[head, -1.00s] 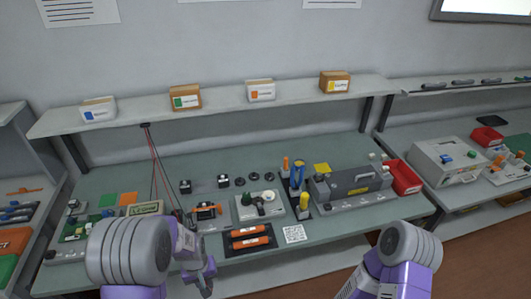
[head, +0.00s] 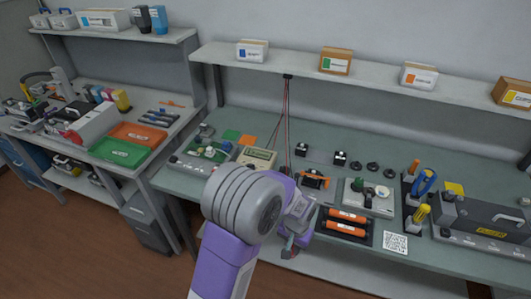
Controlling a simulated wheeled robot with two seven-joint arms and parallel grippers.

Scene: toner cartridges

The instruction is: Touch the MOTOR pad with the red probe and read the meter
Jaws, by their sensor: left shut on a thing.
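My left gripper (head: 286,175) is over the front of the green-topped bench, left of centre, its fingers mostly hidden behind my own wrist. A red cord (head: 288,120) hangs from the shelf edge down to it, beside a dark cord. The gripper is shut, apparently on the red probe at the cord's end; the probe itself is too small and hidden to make out. A beige meter (head: 257,158) with a display stands just left of the gripper; its reading is not legible. A board with green parts (head: 208,150) lies further left. I cannot pick out the MOTOR pad label. My right gripper is out of view.
Orange cartridges (head: 346,215) lie in a dark tray right of my gripper. A grey fixture (head: 368,197) and a long grey case (head: 487,220) stand further right. The shelf (head: 300,74) with small boxes overhangs the bench. Another bench with green and orange trays (head: 124,152) is at left.

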